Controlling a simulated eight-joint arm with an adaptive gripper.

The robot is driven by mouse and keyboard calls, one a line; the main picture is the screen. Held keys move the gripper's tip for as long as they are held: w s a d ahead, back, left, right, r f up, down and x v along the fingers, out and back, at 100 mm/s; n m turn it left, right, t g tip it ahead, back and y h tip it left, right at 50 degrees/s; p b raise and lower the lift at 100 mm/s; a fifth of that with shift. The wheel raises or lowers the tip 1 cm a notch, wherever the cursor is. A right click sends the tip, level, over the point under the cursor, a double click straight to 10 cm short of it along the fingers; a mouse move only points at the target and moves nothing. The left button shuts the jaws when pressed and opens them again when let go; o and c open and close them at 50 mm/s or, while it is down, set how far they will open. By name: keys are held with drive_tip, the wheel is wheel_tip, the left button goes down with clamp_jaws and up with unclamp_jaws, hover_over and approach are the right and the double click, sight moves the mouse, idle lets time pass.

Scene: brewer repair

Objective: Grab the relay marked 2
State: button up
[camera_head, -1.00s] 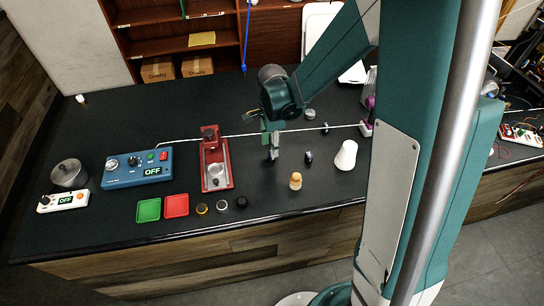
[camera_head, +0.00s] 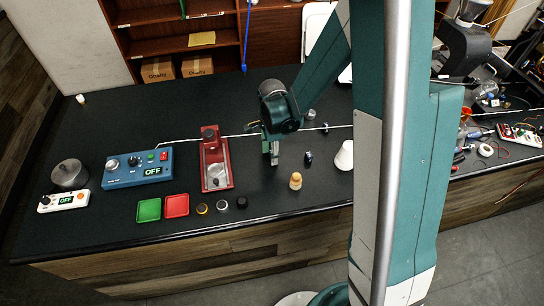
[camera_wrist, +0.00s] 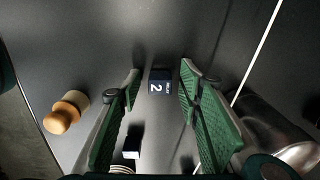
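The relay marked 2 (camera_wrist: 158,84) is a small dark block with a white 2 on its label. In the wrist view it appears in the gap between the tips of my gripper (camera_wrist: 161,76). The two green-padded fingers are apart, with no contact on the relay visible. In the head view my gripper (camera_head: 271,153) points down at the dark counter, right of the red stand, and hides this relay. A similar dark block (camera_head: 308,158) stands right of my gripper in the head view.
A wooden peg-like piece (camera_head: 295,181) stands in front of my gripper. A white cone (camera_head: 344,155) stands to the right. The red stand (camera_head: 215,160) is to the left. A white cable (camera_head: 240,135) crosses behind.

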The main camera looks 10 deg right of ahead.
drive_tip(key=shift+c, duration=0.6)
drive_tip(key=c, duration=0.8)
drive_tip(key=shift+r, duration=0.2)
drive_tip(key=shift+r, duration=4.85)
